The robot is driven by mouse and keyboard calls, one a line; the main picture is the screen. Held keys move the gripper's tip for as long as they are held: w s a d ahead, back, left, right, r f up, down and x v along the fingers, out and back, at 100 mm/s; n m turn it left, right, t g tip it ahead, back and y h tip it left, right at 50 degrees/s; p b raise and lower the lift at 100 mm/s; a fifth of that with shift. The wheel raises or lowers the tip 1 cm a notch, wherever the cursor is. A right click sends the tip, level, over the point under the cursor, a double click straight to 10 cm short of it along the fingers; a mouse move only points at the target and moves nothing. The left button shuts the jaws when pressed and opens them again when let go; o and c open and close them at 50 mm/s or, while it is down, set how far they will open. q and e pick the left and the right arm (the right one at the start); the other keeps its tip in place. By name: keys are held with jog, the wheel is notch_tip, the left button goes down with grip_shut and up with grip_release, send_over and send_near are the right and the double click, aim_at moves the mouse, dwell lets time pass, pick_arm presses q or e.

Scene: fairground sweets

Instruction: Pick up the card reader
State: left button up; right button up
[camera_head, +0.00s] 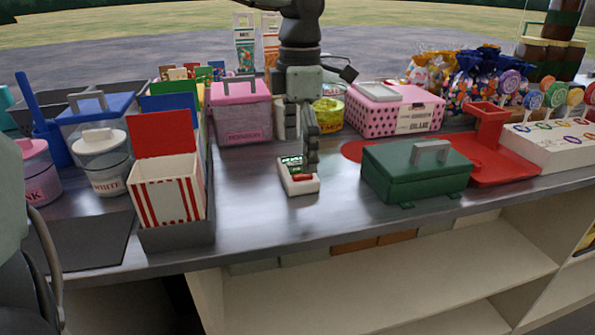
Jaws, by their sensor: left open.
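The card reader (301,187) is a small white device with a green screen and red keys. It lies on the grey metal counter (270,215) near the middle of the view. My left gripper (309,152) hangs from above with its fingers pointing down, and is open. One dark finger shows over the reader's far right part and hides a little of it; the other finger is hard to make out. I cannot tell whether the finger touches the reader. My right gripper is not in view.
A green cash box (415,178) stands close right of the reader, with a red scale-like stand (505,165) beyond. A pink dotted box (385,118) and pink tub (240,125) stand behind. A striped carton (165,195) is left. The counter in front is clear.

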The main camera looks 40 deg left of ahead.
pick_arm(q)
jog(key=shift+f, duration=0.95)
